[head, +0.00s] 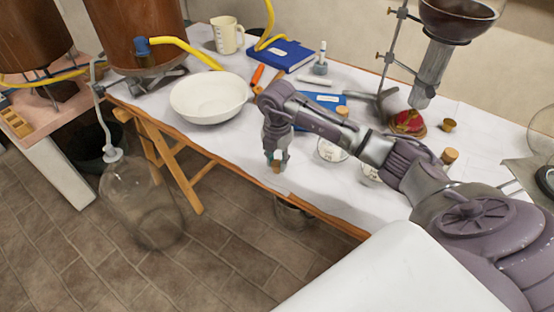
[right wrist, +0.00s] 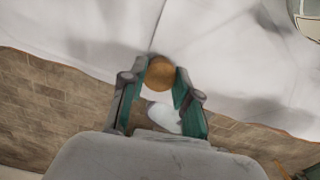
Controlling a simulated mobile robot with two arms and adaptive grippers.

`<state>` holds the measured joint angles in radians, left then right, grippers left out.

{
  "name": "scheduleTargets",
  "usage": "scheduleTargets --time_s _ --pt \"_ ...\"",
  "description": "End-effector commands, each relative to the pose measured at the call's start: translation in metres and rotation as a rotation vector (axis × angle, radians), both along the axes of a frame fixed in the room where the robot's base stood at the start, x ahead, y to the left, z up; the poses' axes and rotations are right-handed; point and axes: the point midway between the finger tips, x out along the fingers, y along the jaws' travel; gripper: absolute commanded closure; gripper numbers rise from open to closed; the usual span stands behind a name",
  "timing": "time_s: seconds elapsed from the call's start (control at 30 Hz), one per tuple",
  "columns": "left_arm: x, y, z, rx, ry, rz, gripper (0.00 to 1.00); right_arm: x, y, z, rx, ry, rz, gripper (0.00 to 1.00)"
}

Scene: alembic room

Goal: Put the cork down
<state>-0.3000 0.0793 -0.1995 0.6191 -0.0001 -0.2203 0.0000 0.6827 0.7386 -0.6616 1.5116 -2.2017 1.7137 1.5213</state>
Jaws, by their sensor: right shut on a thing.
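The cork (right wrist: 160,74) is a round brown piece held between the fingertips of my right gripper (right wrist: 160,88) in the right wrist view. In the head view my right gripper (head: 276,160) points down at the front edge of the white-covered table (head: 235,142), with a small brown bit of the cork (head: 276,168) showing at its tips. The gripper is shut on the cork. I cannot tell whether the cork touches the table cloth. My left gripper is not in view.
A white bowl (head: 209,97) stands left of the gripper. Jars with cork stoppers (head: 449,156) stand to the right, partly behind my arm. A metal bucket (head: 294,214) is on the floor below the table edge. Bare cloth lies between bowl and gripper.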

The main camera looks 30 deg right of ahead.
Motion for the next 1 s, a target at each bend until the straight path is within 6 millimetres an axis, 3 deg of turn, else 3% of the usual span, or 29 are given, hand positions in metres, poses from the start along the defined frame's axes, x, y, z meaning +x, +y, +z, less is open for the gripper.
scheduleTargets --time_s 0.07,0.1,0.23,0.63,1.0 --pt "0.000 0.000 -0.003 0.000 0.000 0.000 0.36 0.000 0.000 -0.004 0.000 0.001 0.000 1.00" --pt "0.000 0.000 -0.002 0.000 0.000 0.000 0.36 0.000 0.000 -0.003 0.000 0.000 0.000 0.64" --pt "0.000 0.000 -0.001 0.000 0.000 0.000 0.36 0.000 0.000 -0.002 0.000 0.000 0.000 0.44" --pt "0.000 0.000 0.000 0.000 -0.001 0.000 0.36 0.001 0.000 0.006 0.000 -0.002 0.000 0.44" --pt "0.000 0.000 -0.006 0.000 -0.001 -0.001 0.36 0.001 -0.001 0.080 -0.001 -0.005 0.000 0.44"
